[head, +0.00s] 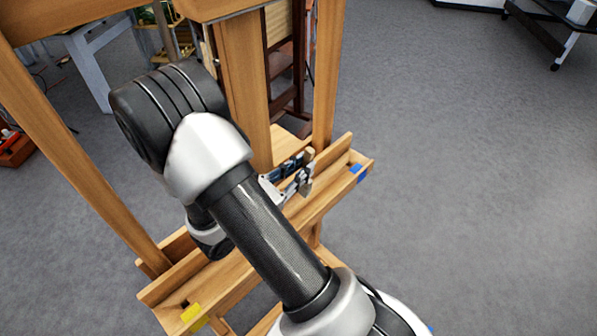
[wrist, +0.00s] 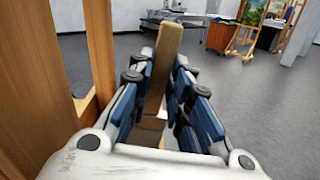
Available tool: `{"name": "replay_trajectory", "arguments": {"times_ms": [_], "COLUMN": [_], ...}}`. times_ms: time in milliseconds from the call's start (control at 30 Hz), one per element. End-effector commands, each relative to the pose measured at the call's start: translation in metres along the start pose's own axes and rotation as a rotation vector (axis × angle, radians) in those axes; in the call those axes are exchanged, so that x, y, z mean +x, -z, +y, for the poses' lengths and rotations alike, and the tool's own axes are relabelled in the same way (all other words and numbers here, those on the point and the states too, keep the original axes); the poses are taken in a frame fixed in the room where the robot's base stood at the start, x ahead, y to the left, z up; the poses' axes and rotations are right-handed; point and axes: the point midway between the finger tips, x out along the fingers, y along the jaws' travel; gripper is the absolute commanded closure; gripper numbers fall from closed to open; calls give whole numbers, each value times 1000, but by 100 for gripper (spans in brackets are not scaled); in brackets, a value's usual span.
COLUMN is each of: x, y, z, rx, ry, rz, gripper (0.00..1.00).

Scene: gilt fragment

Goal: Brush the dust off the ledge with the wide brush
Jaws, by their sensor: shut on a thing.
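My gripper (head: 300,172) is shut on a tan wooden piece, which looks like the handle of the wide brush (wrist: 166,62). In the wrist view the handle stands up between the blue finger pads of my gripper (wrist: 165,85), and a paler block shows lower down between them. In the head view the brush (head: 309,154) is small and partly hidden by the fingers. The gripper is over the right part of the wooden ledge (head: 326,198) of the easel. I cannot tell whether the bristles touch the ledge. No dust can be made out. My arm hides the ledge's middle.
Easel posts (head: 246,90) rise behind the ledge, close to the gripper's left in the wrist view. Blue tape (head: 356,169) marks the ledge's right end and yellow tape (head: 191,312) its left end. Grey floor (head: 460,180) to the right is clear.

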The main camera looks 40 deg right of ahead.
Motion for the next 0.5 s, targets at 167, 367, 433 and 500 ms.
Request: {"name": "replay_trajectory", "arguments": {"times_ms": [167,367,433,500], "x": [0,0,0,0], "y": [0,3,3,1], "z": [0,7,11,14], "rx": [0,8,8,6], "ry": [0,0,0,0], "rz": [0,0,0,0], "gripper": [100,100,100,100]}}
